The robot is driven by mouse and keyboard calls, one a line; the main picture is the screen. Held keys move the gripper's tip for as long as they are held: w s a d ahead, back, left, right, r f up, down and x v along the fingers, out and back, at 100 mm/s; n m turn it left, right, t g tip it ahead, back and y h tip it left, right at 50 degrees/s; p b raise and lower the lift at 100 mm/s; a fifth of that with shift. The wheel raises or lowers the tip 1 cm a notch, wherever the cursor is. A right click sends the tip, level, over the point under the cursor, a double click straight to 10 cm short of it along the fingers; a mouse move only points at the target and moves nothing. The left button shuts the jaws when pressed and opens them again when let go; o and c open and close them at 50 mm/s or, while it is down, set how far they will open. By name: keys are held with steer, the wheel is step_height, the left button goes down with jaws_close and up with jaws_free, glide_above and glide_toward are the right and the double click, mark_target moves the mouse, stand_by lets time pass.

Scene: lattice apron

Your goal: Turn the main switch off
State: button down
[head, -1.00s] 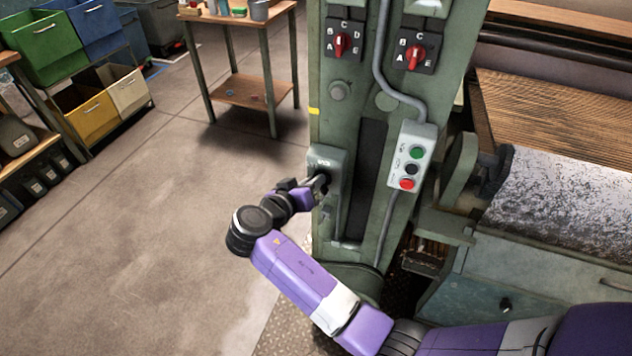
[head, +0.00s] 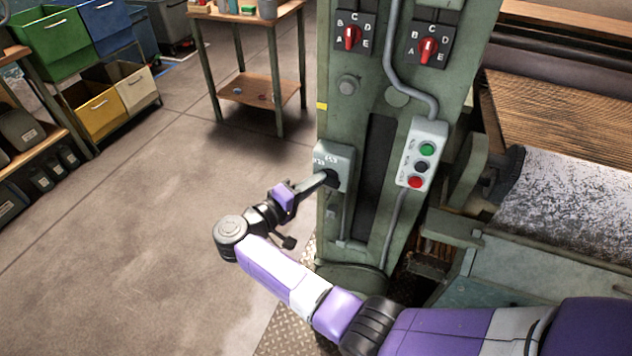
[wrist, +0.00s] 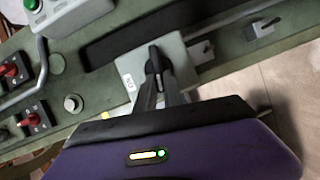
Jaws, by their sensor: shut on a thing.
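The main switch is a grey-green box (head: 343,157) on the front left of the green machine column, with small white marks on its face. My gripper (head: 326,179) reaches it from the left and is shut on its handle. In the wrist view, the fingers (wrist: 160,92) close around the dark handle (wrist: 153,64) in front of the pale switch plate (wrist: 181,68). The fingers hide much of the handle, so I cannot tell its exact angle.
Two red rotary knobs (head: 351,38) (head: 428,51) sit higher on the column. A grey button box (head: 421,152) with green, black and red buttons is to the right. A roller (head: 575,205) lies further right. The floor at left is open, with a small table (head: 258,92) behind.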

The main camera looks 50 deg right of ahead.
steer(key=shift+d+f+n+h, duration=0.2)
steer(key=shift+d+n+h, duration=0.15)
steer(key=shift+n, duration=0.55)
steer(key=c, duration=1.5)
jaws_free()
steer(key=shift+f, duration=0.1)
steer(key=shift+o, duration=0.2)
steer(key=shift+a, duration=0.15)
steer(key=a+b, duration=0.1)
steer(key=a, duration=0.6)
steer(key=shift+w+a+b, duration=0.2)
steer(key=shift+a+b, duration=0.2)
